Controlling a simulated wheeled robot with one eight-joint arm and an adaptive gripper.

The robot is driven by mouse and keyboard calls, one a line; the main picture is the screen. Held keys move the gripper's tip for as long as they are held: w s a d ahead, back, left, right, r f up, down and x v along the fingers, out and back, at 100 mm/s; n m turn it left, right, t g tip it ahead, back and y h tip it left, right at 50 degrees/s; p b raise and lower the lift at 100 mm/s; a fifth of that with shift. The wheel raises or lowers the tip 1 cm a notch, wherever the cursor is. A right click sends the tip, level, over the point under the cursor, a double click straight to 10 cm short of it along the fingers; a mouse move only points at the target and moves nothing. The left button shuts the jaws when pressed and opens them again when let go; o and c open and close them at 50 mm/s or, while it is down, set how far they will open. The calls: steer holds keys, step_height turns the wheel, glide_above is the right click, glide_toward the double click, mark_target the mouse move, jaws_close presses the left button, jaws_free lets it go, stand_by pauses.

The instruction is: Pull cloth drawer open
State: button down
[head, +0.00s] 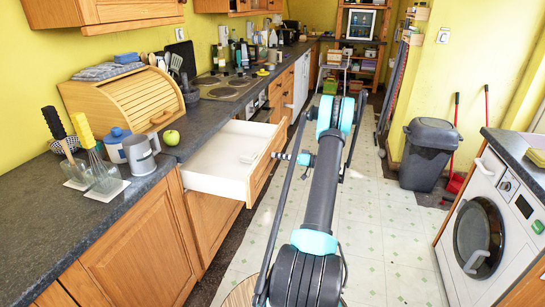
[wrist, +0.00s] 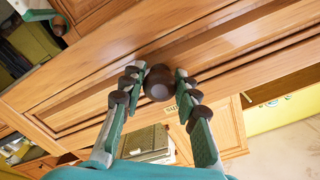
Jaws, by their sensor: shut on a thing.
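The wooden drawer (head: 262,165) stands pulled out from under the left counter in the head view, its white interior showing. In the wrist view the drawer's wooden front (wrist: 90,90) carries a dark round knob (wrist: 158,82). My gripper (wrist: 159,83) is shut on this knob, one finger on each side. In the head view my gripper (head: 282,157) is small, at the outer face of the drawer front, and the knob is hidden there.
The tiled floor (head: 375,225) is clear between.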

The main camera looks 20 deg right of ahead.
steer(key=shift+d, duration=0.15)
steer(key=c, duration=1.1)
jaws_free()
steer(key=shift+s, duration=0.1)
steer(key=v, duration=1.2)
